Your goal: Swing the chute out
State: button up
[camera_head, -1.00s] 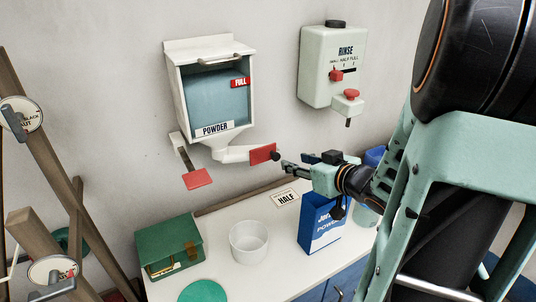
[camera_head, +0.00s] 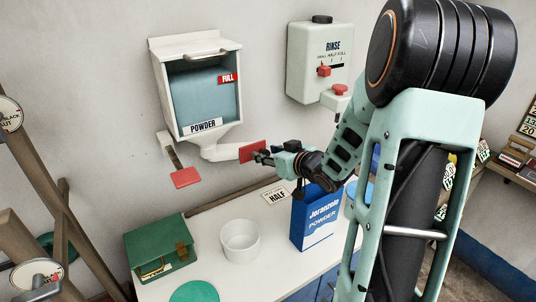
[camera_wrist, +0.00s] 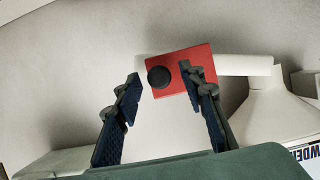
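The white powder dispenser (camera_head: 197,95) hangs on the wall. Its white chute (camera_head: 222,153) runs rightward from below it and ends in a red plate (camera_head: 251,151). In the wrist view a black round knob (camera_wrist: 159,77) stands on the red plate (camera_wrist: 180,58). My gripper (camera_head: 262,156) is at the plate's right end in the head view. In the wrist view its two fingers (camera_wrist: 161,74) are apart, one on either side of the knob in the picture. I cannot tell whether they touch it. The knob is hidden behind the fingers in the head view.
A second red plate (camera_head: 186,178) hangs on a white lever under the dispenser. On the counter (camera_head: 212,222) stand a white cup (camera_head: 240,241), a green box (camera_head: 160,248) and a blue powder carton (camera_head: 317,217). A rinse dispenser (camera_head: 318,60) is on the wall to the right.

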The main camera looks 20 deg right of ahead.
jog(key=shift+c, duration=0.3)
grip_shut()
